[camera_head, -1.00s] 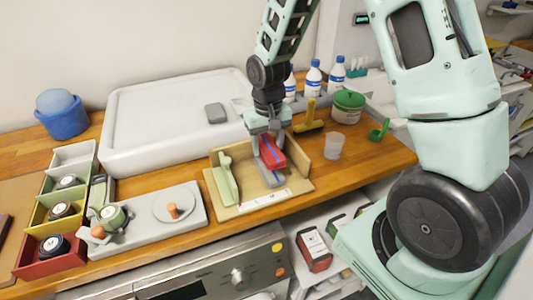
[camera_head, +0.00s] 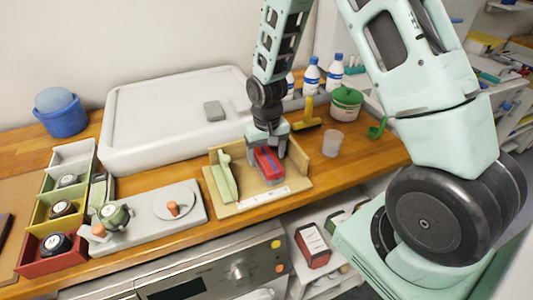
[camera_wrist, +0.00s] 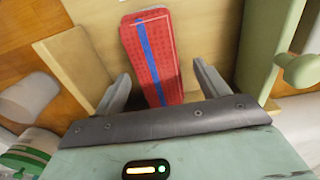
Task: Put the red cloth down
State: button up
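The red cloth (camera_head: 268,163), a folded block with a blue stripe, lies in a shallow wooden tray (camera_head: 301,182). In the wrist view the red cloth (camera_wrist: 150,55) shows between the two grey fingers of my gripper (camera_wrist: 162,80). A gap shows on each side between finger and cloth, so the gripper looks open. In the head view my gripper (camera_head: 268,146) is just above and behind the cloth, pointing down. Its fingers are partly hidden there.
A green upright piece (camera_head: 224,180) stands at the tray's left side. A yellow tool (camera_head: 308,118), a clear cup (camera_head: 331,144) and a green-lidded tub (camera_head: 345,102) stand to the right.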

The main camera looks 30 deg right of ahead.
aim_at(266, 157)
jog(key=shift+r, duration=0.1)
notch_tip(266, 157, up, 11)
jog(key=b, duration=0.2)
jog(key=s+a+r+n, duration=0.2)
jog(key=s+a+n, duration=0.1)
jog(key=s+a, duration=0.4)
jog(key=s+a+r+n, duration=0.3)
jog(key=s+a, duration=0.2)
jog(key=a, duration=0.3)
jog(key=s+a+n, duration=0.4)
jog(key=s, duration=0.7)
jog(key=shift+s+y, duration=0.3)
jog(key=shift+s, duration=0.1)
